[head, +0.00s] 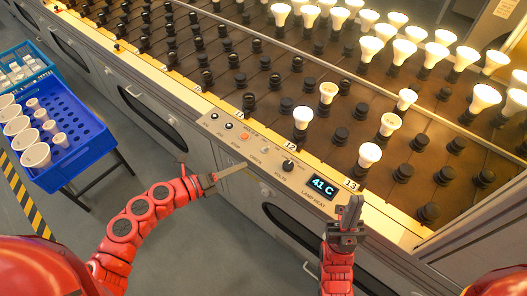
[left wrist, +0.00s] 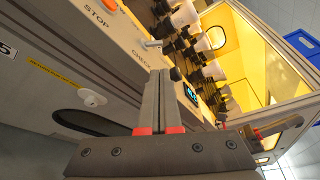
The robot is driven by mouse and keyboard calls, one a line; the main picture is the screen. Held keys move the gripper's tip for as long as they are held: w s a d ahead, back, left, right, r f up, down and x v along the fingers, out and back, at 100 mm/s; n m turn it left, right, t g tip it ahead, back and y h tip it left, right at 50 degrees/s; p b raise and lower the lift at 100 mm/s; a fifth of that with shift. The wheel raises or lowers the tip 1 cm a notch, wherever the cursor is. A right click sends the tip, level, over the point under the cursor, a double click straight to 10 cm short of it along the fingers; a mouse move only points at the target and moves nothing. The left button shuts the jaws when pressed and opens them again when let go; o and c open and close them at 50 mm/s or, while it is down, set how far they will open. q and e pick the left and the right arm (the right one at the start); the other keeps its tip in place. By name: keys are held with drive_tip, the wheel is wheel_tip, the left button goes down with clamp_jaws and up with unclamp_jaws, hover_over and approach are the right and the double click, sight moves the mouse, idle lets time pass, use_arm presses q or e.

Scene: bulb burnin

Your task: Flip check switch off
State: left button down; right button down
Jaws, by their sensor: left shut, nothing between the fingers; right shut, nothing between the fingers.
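The control panel (head: 272,165) runs along the front edge of the machine. The check switch (left wrist: 150,44) is a small pale toggle beside the CHECK lettering in the left wrist view; it is small in the head view (head: 265,150), and I cannot tell which way it is tilted. My left gripper (head: 243,166) is shut and empty, its fingers pointing toward the panel just in front of the CHECK lettering. In the left wrist view its closed fingertips (left wrist: 166,74) appear below and right of the switch; contact is not visible. My right gripper (head: 354,201) is shut and empty near the display's right side.
The panel also has an orange button (head: 245,136), a black volts knob (head: 288,164) and a display (head: 322,187) reading 41 C. Sockets and several lit bulbs (head: 369,154) fill the rack behind.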

sight(266, 160)
use_arm(q)
drive_tip(key=shift+a, duration=0.1)
drive_tip(key=x, duration=1)
drive_tip(key=shift+p, duration=0.35)
